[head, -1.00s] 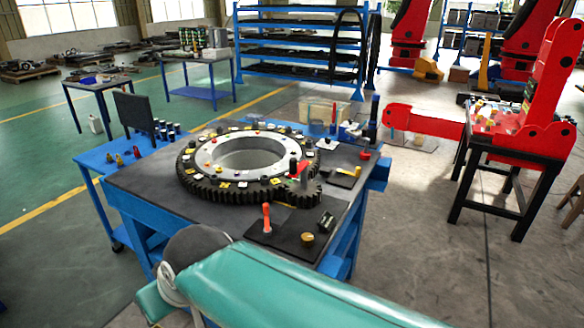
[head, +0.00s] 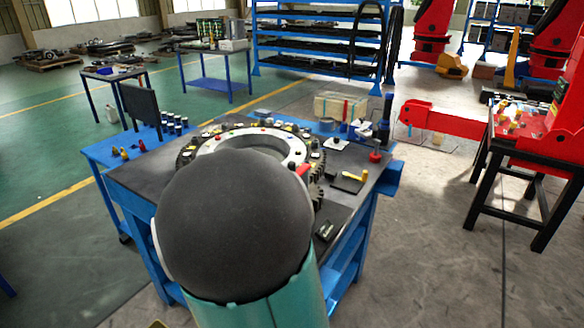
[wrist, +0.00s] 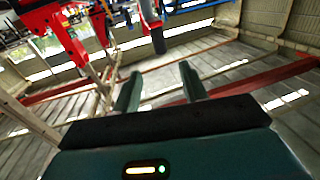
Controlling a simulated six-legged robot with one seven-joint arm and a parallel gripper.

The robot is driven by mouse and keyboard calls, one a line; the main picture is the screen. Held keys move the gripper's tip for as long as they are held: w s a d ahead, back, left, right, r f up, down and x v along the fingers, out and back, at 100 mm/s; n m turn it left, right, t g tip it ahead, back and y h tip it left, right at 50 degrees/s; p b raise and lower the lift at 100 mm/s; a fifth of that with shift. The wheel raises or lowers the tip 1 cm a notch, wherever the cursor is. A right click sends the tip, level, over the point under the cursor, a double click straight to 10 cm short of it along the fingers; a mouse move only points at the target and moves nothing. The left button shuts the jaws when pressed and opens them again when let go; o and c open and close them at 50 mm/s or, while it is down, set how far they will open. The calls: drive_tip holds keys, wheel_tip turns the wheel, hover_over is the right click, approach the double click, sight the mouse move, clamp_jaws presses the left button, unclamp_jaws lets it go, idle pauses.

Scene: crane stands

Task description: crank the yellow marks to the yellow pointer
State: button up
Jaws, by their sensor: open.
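A large black toothed ring (head: 185,158) with a pale inner ring (head: 290,143) lies on the dark-topped blue table in the head view. Small coloured blocks and knobs sit around it. My own arm covers its near part. A red piece (head: 303,169) shows at the ring's right side, just beside my arm. The yellow marks and the yellow pointer cannot be told apart for certain; a yellow-handled lever (head: 354,176) lies on a black plate to the right. My gripper (wrist: 160,85) is open and empty in the wrist view, facing the roof and far machinery, away from the ring.
A red-knobbed post (head: 375,156), a clear bin (head: 340,107) and dark cylinders stand at the table's back right. A side bench (head: 100,152) with a dark screen adjoins on the left. A red machine arm (head: 440,122) stands to the right. Floor in front is clear.

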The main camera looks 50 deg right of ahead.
drive_tip(key=x, duration=1.3)
drive_tip(key=shift+d, duration=0.25)
clamp_jaws()
